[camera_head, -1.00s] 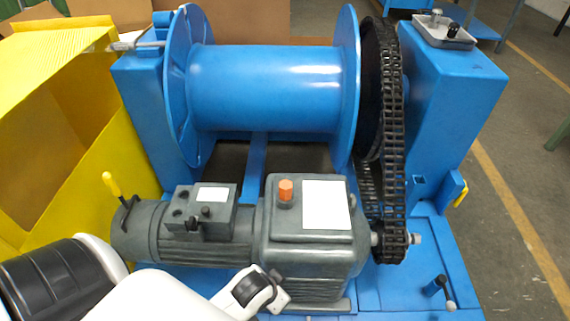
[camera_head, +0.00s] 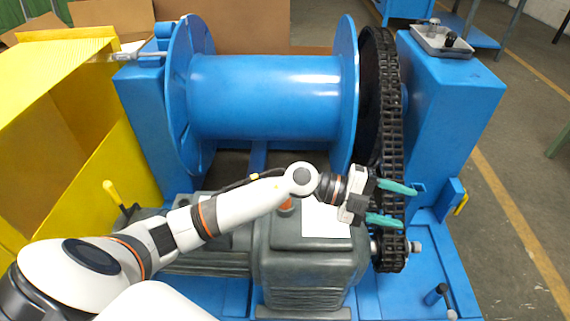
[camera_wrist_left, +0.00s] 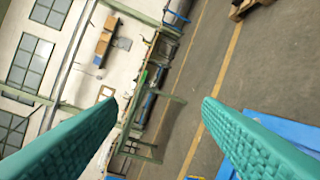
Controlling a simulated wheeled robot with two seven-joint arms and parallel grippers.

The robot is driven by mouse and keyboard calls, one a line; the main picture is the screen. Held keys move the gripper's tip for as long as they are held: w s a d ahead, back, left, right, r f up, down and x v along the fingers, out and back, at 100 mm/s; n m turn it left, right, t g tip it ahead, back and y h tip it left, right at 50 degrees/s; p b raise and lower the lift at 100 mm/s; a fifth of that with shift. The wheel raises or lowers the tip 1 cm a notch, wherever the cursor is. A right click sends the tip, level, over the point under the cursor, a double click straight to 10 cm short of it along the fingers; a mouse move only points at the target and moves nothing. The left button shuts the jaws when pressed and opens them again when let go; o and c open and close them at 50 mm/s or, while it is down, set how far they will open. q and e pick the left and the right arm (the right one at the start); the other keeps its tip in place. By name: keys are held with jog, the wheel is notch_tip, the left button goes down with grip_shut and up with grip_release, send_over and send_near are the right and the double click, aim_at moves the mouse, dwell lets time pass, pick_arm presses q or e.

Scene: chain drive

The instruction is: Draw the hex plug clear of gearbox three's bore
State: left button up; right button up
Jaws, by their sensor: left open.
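A dark grey gearbox (camera_head: 310,265) with a motor behind my arm stands on the blue frame in the head view. An orange plug (camera_head: 286,206) shows on top of it, mostly hidden behind my left arm. I cannot tell whether it is the hex plug, and no number or bore is readable. My left gripper (camera_head: 408,204) is open, its teal fingers apart in front of the chain, right of the gearbox's white plate. In the left wrist view the open fingers (camera_wrist_left: 160,103) have nothing between them. My right gripper is not in view.
A black chain (camera_head: 392,130) runs down to a small sprocket right of the gearbox. A blue drum (camera_head: 265,95) stands behind. A grey tray (camera_head: 442,42) with small parts sits on the blue housing at right. A yellow bin (camera_head: 95,165) stands at left. Floor at far right is clear.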

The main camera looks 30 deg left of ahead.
pick_arm(q)
jog(key=w+a+f+n+g+y, duration=0.1)
jog(key=a+f+g+y, duration=0.2)
jog(key=a+y, duration=0.8)
jog(key=w+a+f+g+y, duration=0.15)
jog(key=a+y, duration=0.35)
jog(key=a, duration=1.1)
jog(key=shift+g, duration=0.45)
jog(key=f, duration=0.7)
jog(key=s+f+b, duration=0.1)
jog(key=f, duration=0.2)
jog(key=shift+f, duration=0.15)
jog(key=shift+w+f, duration=0.1)
jog(key=shift+f, duration=0.8)
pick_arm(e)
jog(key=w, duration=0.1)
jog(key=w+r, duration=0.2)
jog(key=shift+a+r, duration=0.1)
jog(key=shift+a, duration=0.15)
pick_arm(q)
jog(key=c, duration=1.1)
jog(key=shift+o, duration=0.2)
jog(key=shift+r, duration=0.1)
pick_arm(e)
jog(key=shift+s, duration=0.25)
